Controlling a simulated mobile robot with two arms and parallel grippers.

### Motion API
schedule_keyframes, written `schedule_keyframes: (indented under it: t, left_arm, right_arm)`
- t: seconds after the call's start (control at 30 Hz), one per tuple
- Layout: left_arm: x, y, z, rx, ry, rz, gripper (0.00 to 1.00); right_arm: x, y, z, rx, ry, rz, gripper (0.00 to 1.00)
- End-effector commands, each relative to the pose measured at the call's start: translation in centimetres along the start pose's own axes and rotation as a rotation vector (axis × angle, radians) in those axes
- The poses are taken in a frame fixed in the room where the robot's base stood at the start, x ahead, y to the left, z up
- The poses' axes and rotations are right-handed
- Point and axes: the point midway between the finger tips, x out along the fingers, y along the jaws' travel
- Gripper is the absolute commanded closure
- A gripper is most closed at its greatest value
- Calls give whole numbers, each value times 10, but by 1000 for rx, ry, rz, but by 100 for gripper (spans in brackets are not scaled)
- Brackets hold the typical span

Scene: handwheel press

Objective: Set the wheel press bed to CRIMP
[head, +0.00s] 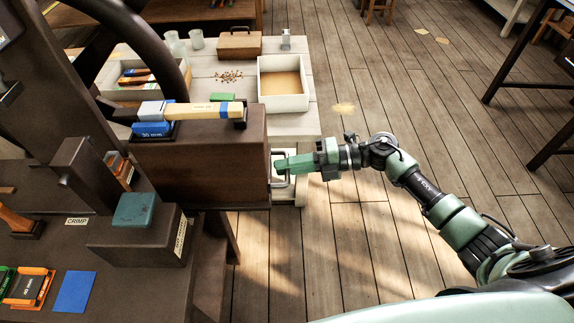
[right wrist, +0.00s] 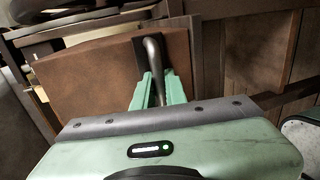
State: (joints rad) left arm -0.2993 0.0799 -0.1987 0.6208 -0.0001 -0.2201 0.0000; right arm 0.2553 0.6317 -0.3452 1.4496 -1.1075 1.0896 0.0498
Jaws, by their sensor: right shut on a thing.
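My right gripper (head: 278,164) is at the right side of a large brown block (head: 195,170), shut on a bar handle fixed to that side. In the right wrist view the green fingers (right wrist: 158,92) close around the dark curved handle (right wrist: 154,52), whose plate sits on the brown face. A CRIMP label (head: 77,221) lies on the dark press surface at the left. A lower brown block (head: 135,243) with a teal pad (head: 133,210) carries another label that I cannot read. The curved dark wheel rim (head: 150,42) rises at the upper left. My left gripper is not in view.
Blue and yellow pieces (head: 190,110) lie on top of the large block. Behind it, a pale table holds a white tray (head: 284,102), a brown case (head: 239,44) and glass jars. A blue card (head: 74,292) lies at lower left. The floor to the right is open.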

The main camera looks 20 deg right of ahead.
Motion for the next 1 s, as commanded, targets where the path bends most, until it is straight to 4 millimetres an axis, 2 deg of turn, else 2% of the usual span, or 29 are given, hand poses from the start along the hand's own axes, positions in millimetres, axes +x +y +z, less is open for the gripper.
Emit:
schedule_keyframes:
  t: [0.77, 1.0]
  left_arm:
    - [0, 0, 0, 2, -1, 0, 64]
    - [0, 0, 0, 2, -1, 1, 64]
  right_arm:
    - [0, -1, 0, 1, 1, -2, 100]
    - [9, 1, -1, 1, 3, -1, 100]
